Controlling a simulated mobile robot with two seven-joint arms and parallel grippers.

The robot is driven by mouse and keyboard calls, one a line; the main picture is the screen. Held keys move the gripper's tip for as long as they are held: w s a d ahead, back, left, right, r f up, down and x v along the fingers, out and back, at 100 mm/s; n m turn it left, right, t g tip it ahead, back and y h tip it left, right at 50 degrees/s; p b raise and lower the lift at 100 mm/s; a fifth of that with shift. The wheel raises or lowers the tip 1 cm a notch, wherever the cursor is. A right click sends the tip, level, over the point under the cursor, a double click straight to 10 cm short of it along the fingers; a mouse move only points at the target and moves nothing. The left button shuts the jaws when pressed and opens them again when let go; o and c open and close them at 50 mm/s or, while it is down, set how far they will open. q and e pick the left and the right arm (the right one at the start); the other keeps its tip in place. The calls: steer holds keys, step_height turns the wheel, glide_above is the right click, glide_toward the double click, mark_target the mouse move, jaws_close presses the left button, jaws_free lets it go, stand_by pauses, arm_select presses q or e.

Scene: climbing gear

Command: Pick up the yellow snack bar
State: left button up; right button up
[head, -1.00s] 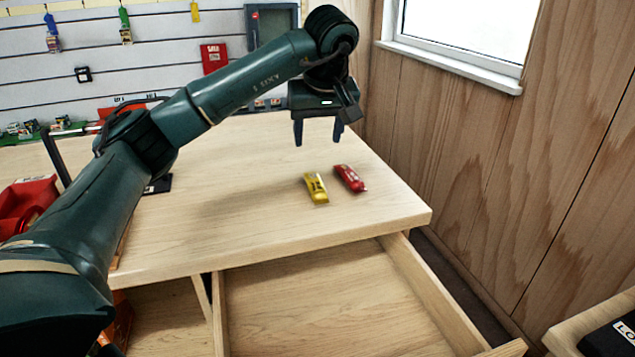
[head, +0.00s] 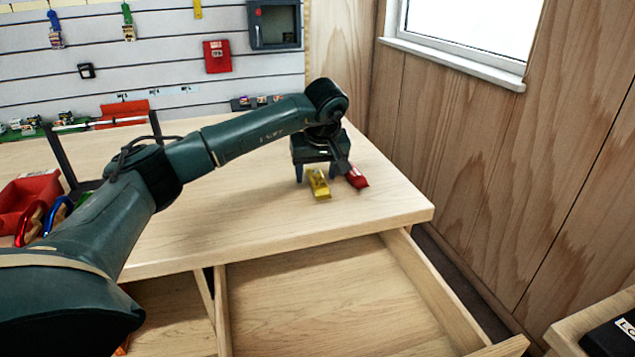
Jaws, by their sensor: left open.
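The yellow snack bar (head: 319,186) lies on the wooden table top near its right end. A red bar (head: 357,177) lies just to its right. My left gripper (head: 316,177) points down at the yellow bar with its fingers apart. One finger shows to the left of the bar and the other to its right, near the red bar. The gripper body hides the far end of the yellow bar. I cannot tell whether the fingers touch it. My right gripper is not in view.
An open, empty drawer (head: 320,300) juts out below the table's front edge. A red bin (head: 28,195) and several carabiners are at the left. The table's front middle (head: 230,225) is clear.

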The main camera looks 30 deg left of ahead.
arm_select(q)
steer(key=c, duration=1.1)
steer(key=shift+r, duration=0.1)
